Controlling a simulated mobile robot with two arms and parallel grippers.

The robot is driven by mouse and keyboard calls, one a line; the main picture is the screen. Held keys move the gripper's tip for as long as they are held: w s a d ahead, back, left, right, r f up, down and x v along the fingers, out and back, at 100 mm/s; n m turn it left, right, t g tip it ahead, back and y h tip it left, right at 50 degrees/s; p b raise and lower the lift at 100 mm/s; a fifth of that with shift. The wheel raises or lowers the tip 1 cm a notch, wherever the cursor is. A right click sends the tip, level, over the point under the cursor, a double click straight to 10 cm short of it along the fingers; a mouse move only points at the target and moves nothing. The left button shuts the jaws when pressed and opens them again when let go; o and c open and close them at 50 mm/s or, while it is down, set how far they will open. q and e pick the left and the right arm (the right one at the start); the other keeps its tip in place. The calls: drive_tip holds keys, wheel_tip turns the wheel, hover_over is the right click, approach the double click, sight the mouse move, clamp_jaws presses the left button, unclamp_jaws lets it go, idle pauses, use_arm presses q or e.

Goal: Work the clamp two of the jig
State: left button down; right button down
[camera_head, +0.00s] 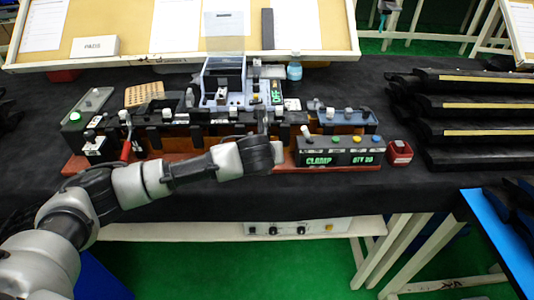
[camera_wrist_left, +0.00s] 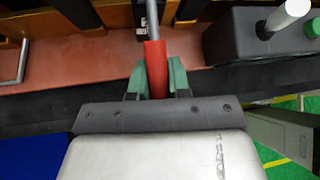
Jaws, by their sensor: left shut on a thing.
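The jig is a long row of fixtures on a reddish-brown base (camera_head: 80,163) along the table's front. My left gripper (camera_head: 277,149) reaches in from the left to the middle of the jig, just left of the black CLAMP box (camera_head: 338,157). In the left wrist view its green fingers (camera_wrist_left: 157,78) are shut on either side of a red clamp handle (camera_wrist_left: 155,62). A grey metal rod (camera_wrist_left: 152,18) runs on from this handle toward the jig. In the head view my gripper hides the handle. Another red-handled clamp (camera_head: 126,150) stands at the jig's left. My right gripper is not in view.
The CLAMP box reads "QTY 20" and has coloured buttons. Black trim pieces (camera_head: 470,103) are stacked on the right. A blue bottle (camera_head: 294,69) stands behind the jig. Dark tabletop is clear in front.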

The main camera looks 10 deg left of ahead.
use_arm(q)
drive_tip(key=shift+w+f+t, duration=0.1)
drive_tip(key=shift+f+t, duration=0.15)
drive_tip(key=shift+t, duration=0.05)
idle(0.4)
drive_tip(key=c, duration=1.1)
unclamp_jaws()
drive_tip(key=v, duration=1)
drive_tip(key=shift+s+r, duration=0.25)
drive_tip(key=shift+s, duration=0.05)
